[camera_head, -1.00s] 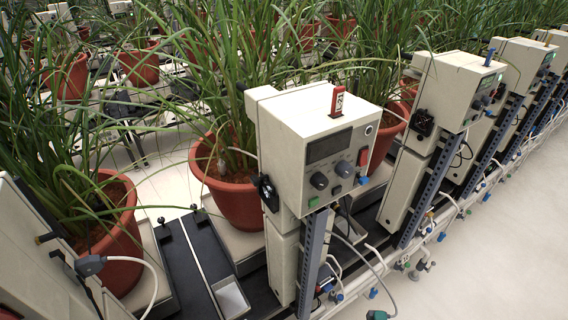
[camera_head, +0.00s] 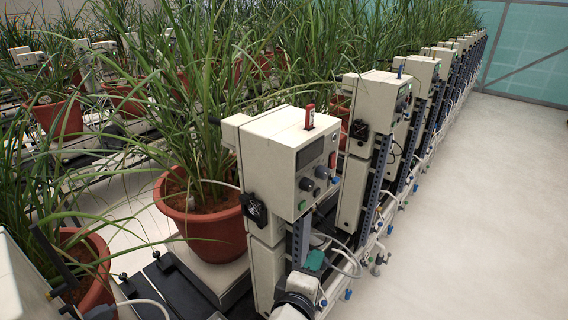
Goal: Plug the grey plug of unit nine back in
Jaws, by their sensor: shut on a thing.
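A cream control unit (camera_head: 284,160) with a dark display, knobs and a red tag on top stands at the centre. I cannot read its number. My gripper (camera_head: 314,261) is low in front of its slotted post, partly seen, with teal at its tip. A white cable (camera_head: 352,262) loops from behind the post to the gripper, which is shut on the cable's plug end; the plug itself is mostly hidden. Another grey plug (camera_head: 101,312) with a white cable is at the lower left, cut by the picture edge. The socket for the held plug cannot be made out.
A terracotta pot (camera_head: 205,228) with long grassy leaves stands left of the unit, and leaves hang near it. More units (camera_head: 378,105) line up toward the back right, with hoses and blue fittings low along them. The pale floor (camera_head: 480,220) at right is clear.

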